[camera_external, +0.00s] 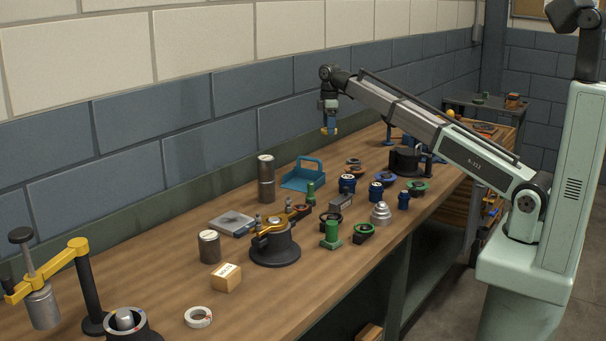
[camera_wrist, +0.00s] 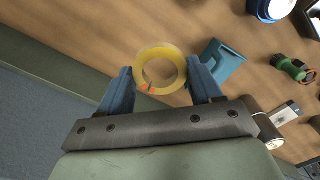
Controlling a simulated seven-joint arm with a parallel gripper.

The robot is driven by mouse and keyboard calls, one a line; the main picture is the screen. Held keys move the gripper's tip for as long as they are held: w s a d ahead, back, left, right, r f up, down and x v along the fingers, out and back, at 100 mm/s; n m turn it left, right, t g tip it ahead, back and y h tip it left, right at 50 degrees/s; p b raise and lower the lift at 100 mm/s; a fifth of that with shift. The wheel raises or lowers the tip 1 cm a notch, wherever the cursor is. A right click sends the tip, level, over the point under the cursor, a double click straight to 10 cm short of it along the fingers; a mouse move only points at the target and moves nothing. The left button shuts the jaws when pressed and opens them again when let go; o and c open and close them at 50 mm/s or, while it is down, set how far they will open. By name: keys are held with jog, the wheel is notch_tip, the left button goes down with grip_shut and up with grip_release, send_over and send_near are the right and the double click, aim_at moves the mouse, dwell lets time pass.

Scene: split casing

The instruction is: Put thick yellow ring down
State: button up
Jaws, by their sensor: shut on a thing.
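The thick yellow ring (camera_wrist: 159,48) is between the two blue fingers of my gripper (camera_wrist: 160,69) in the wrist view. My gripper is shut on it, a finger at each side. An orange-red mark shows on the ring's lower edge. In the external view, my gripper (camera_external: 330,119) hangs down over the far part of the bench, near the wall. The ring shows there only as a small yellow patch (camera_external: 331,131) at the fingertips, held above the wooden bench top (camera_external: 345,260).
A blue tote with a handle (camera_external: 302,176) stands on the bench, left of and nearer than my gripper; its blue side also shows in the wrist view (camera_wrist: 223,62). Several blue, green and black parts crowd the middle. A black round fixture (camera_external: 405,162) stands to the right. Bare wood shows beneath the ring.

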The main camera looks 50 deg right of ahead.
aim_at(328, 171)
notch_tip(328, 171, down, 15)
jog(key=shift+f, duration=0.2)
dwell(0.6)
jog(key=shift+f, duration=0.2)
jog(key=o, duration=1)
jog(key=shift+o, duration=0.2)
notch_tip(328, 171, up, 12)
jog(key=shift+r, duration=0.2)
